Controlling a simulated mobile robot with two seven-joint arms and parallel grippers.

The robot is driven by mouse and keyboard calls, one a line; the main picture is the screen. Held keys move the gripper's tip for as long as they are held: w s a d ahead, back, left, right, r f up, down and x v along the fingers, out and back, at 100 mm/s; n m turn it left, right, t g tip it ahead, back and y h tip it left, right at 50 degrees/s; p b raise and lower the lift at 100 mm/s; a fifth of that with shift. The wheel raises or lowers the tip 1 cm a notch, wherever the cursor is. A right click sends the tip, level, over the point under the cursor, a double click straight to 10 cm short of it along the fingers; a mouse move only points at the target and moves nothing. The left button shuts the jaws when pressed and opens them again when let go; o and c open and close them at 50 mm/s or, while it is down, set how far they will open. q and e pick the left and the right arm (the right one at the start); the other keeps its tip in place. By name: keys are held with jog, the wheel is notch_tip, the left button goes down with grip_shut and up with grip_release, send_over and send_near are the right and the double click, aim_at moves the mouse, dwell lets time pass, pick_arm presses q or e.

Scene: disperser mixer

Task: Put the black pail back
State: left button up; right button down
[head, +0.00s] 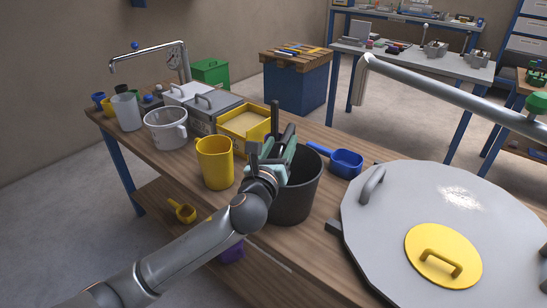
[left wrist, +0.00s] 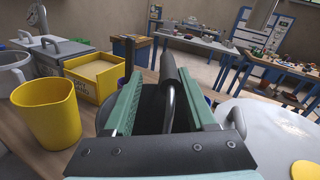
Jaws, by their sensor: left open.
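The black pail (head: 300,195) stands upright on the wooden bench, between a yellow pitcher and a large grey lid. Its bail handle is raised; the black grip (left wrist: 169,68) and a bent metal wire show between my fingers in the left wrist view. My left gripper (head: 275,152) is over the pail's left side, with its green-padded fingers open on either side of the handle. Whether a finger touches the handle I cannot tell. The gripper and forearm hide part of the pail's rim and left wall. My right gripper is not in view.
The yellow pitcher (head: 214,162) stands close left of the pail, and a blue scoop (head: 346,162) lies behind it. A yellow bin (head: 246,124) is farther back. The round grey lid (head: 400,220) fills the right. Little free bench shows around the pail.

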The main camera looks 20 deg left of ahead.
pick_arm(q)
jog(key=s, duration=1.1)
jog(key=s+d+f+n+g+h, duration=0.1)
jog(key=s+f+n+g, duration=0.1)
jog(key=f+n, duration=0.2)
jog(key=s+d+f+n+g+h, duration=0.1)
jog(key=s+f+n, duration=0.1)
jog(key=f+n, duration=0.3)
jog(key=s+d+f+n+g+h, duration=0.1)
jog(key=f+n, duration=0.3)
jog(key=f, duration=0.7)
jog(key=shift+s+d+f+g, duration=0.1)
jog(key=shift+s+d+g, duration=0.05)
jog(key=shift+s+g, duration=0.6)
jog(key=s+f+n+g, duration=0.3)
jog(key=s+f+n, duration=1)
jog(key=n, duration=0.4)
jog(key=shift+s+a+f+h, duration=0.35)
jog(key=shift+f+h, duration=0.05)
jog(key=shift+f, duration=0.25)
notch_tip(320, 180, up, 7)
jog(key=a+p, duration=0.1)
jog(key=p, duration=0.7)
jog(key=shift+s+a, duration=0.15)
jog(key=shift+s, duration=0.2)
